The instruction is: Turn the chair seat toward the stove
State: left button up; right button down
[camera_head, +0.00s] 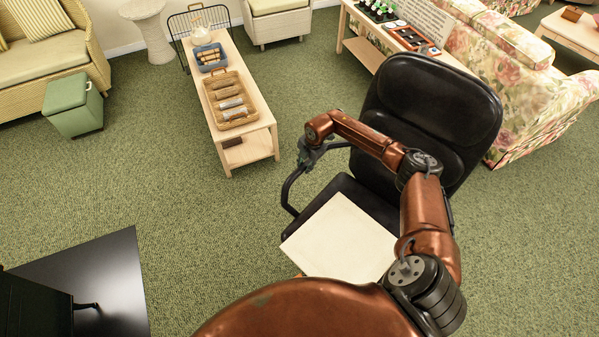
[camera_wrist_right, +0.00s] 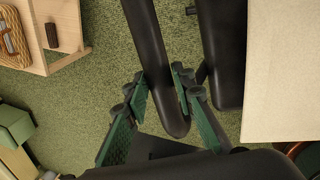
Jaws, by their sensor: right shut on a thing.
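The black office chair (camera_head: 435,110) stands right of centre in the head view, its backrest at the upper right and its seat (camera_head: 362,197) opening toward the lower left. My right gripper (camera_head: 312,157) is at the chair's left armrest (camera_head: 289,192). In the right wrist view my right gripper (camera_wrist_right: 160,103) is shut on the black armrest (camera_wrist_right: 150,45), with a green pad on each side. The black stove (camera_head: 30,308) is at the lower left, partly cut off, on a dark floor plate (camera_head: 105,275). My left gripper is out of view.
A flat cream panel (camera_head: 340,243) overlaps the front of the seat; I cannot tell if it rests there. A low wooden table (camera_head: 250,150) with trays stands beyond the chair's left side. A floral sofa (camera_head: 525,95) is behind it. Green carpet is clear between chair and stove.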

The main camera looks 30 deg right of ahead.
jog(key=d+m, duration=0.1)
jog(key=d, duration=0.1)
jog(key=w+d+m, duration=0.1)
jog(key=d, duration=0.2)
jog(key=d+m, duration=0.1)
jog(key=d, duration=0.2)
jog(key=shift+w+h, duration=0.25)
jog(key=shift+h, duration=0.05)
jog(key=shift+d+m, duration=0.7)
jog(key=shift+d, duration=0.8)
jog(key=c, duration=1.6)
grip_release()
jog(key=v, duration=1.2)
jog(key=shift+a, duration=0.15)
jog(key=shift+p, duration=0.3)
